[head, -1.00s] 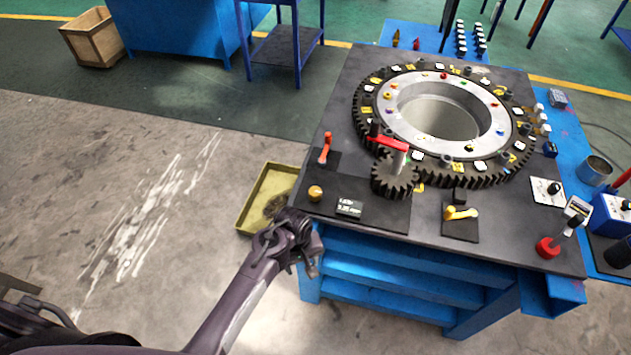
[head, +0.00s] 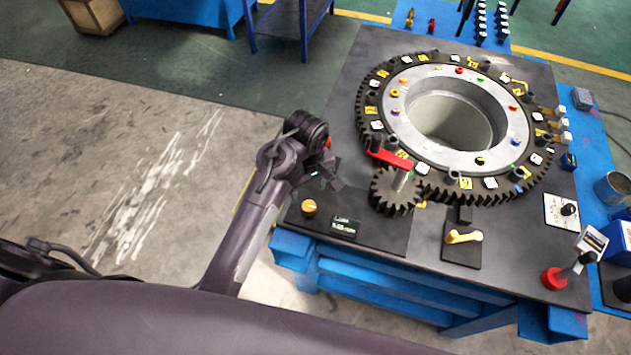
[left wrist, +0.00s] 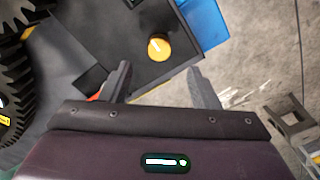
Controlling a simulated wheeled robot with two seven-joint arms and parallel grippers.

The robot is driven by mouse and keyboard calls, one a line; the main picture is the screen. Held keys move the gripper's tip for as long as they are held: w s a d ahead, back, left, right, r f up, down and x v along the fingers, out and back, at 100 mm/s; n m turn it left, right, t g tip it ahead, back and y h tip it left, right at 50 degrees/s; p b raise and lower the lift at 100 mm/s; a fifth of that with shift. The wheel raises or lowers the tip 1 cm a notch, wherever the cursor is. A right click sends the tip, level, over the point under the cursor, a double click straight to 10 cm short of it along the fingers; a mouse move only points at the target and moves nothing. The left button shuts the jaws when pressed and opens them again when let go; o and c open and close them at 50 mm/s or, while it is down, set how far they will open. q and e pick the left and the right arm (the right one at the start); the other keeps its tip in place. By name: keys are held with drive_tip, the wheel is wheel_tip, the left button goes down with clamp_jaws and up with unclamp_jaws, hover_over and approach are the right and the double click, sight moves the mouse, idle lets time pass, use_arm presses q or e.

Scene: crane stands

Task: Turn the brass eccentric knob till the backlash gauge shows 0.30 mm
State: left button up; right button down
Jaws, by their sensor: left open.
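The brass knob (head: 309,207) stands on the dark plate at the left front of the stand, and it shows as a round orange knob with a pale mark in the left wrist view (left wrist: 159,47). The backlash gauge (head: 345,226) is a small black display right of the knob; its digits are too small to read. My left gripper (head: 325,178) is above the stand's left edge, behind the knob in the head view. In the left wrist view its open fingers (left wrist: 158,83) are apart and empty, with the knob beyond them, not touched. My right gripper is not in view.
A large toothed ring (head: 455,125) and a small pinion (head: 397,190) with a red lever (head: 390,158) stand right of the knob. Floor left of the stand is clear.

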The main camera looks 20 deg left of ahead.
sight(309, 205)
use_arm(q)
drive_tip(key=shift+w+f, duration=0.15)
drive_tip(key=shift+w, duration=0.2)
drive_tip(key=shift+w+f, duration=0.1)
drive_tip(key=shift+f, duration=0.15)
drive_tip(key=f, duration=0.2)
drive_tip(key=f+p, duration=0.1)
drive_tip(key=s+f+p, duration=0.1)
drive_tip(key=f, duration=0.1)
drive_tip(key=shift+f, duration=0.35)
drive_tip(key=shift+w+f, duration=0.15)
drive_tip(key=shift+f, duration=0.45)
drive_tip(key=c, duration=1)
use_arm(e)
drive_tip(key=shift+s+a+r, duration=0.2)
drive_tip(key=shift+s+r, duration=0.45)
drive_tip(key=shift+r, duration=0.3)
